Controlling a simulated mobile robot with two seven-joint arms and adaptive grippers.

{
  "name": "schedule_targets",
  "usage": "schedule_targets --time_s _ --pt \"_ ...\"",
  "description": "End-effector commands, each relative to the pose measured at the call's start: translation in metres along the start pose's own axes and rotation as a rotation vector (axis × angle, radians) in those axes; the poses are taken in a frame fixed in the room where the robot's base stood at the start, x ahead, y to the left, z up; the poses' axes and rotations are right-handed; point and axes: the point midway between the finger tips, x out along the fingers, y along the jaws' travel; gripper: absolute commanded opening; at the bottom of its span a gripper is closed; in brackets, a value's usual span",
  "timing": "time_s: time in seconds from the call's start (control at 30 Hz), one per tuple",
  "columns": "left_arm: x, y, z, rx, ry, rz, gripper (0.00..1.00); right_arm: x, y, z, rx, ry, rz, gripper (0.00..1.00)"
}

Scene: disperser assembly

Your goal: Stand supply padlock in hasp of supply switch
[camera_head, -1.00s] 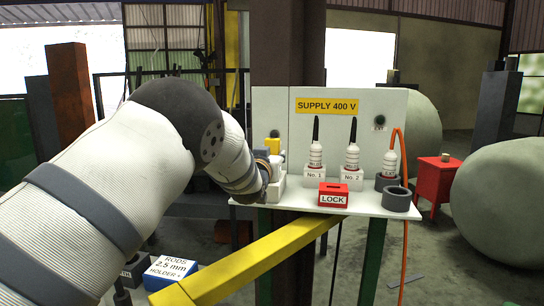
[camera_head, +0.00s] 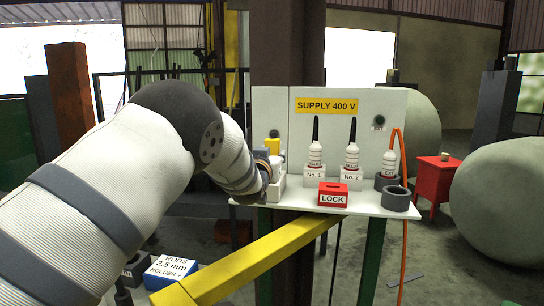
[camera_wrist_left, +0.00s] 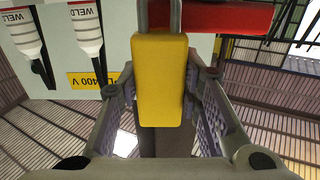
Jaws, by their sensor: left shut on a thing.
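The yellow padlock (camera_wrist_left: 160,80) is between the two fingers of my left gripper (camera_wrist_left: 158,92) in the left wrist view. Its grey shackle points to the top of that picture, beside a red part (camera_wrist_left: 196,18). In the head view a yellow piece (camera_head: 272,146) shows just beyond my left gripper (camera_head: 264,163), at the left end of the white panel. My wrist hides most of the supply switch and its hasp. I cannot tell whether the shackle is through the hasp. My right gripper is out of view.
The white shelf (camera_head: 300,202) holds a red LOCK box (camera_head: 333,195), several white-and-black connectors and a dark ring (camera_head: 396,198). A yellow SUPPLY 400 V label (camera_head: 327,106) is on the panel. A yellow beam (camera_head: 250,262) slants below the shelf.

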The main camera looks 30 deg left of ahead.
Motion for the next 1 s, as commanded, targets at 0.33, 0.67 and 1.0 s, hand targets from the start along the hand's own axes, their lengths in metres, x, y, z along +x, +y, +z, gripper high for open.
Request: schedule_targets --time_s 0.33,0.67,1.0 --pt "0.0 0.0 0.009 0.0 0.001 0.0 0.0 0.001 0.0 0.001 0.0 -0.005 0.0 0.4" --pt "0.0 0.0 0.018 0.0 -0.001 0.0 0.0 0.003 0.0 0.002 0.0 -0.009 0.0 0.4" --pt "0.0 -0.001 0.022 0.0 -0.008 -0.002 0.56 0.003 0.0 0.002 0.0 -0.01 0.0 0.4"
